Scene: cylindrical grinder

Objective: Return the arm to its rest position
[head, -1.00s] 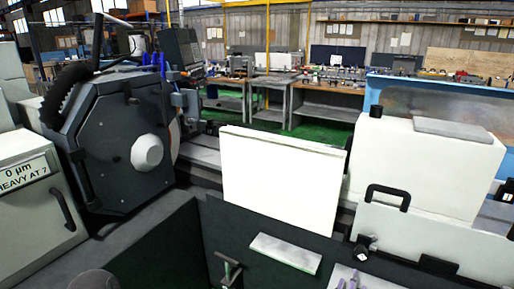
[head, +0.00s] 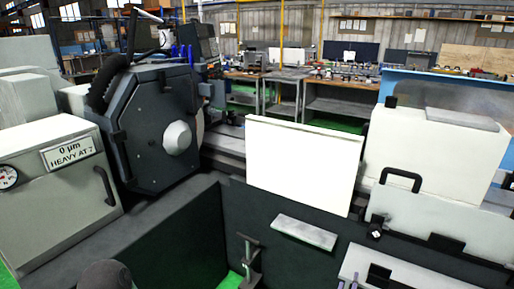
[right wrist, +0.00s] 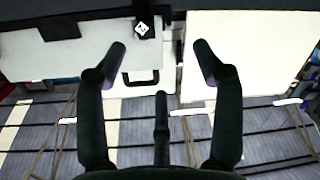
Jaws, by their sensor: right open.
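My right gripper (right wrist: 159,48) shows in the right wrist view with its two dark fingers spread wide and nothing between them. Beyond the fingers are a black handle (right wrist: 141,78) on a pale cover and, at the right, a large white panel (right wrist: 245,58). I cannot tell the exact gap to them.
In the head view the white panel (head: 303,165) stands upright behind a dark guard wall (head: 330,238). The wheel housing (head: 155,125) is at the left, beside a grey cabinet (head: 55,185) with a gauge. A black handle (head: 402,178) sticks up at the right.

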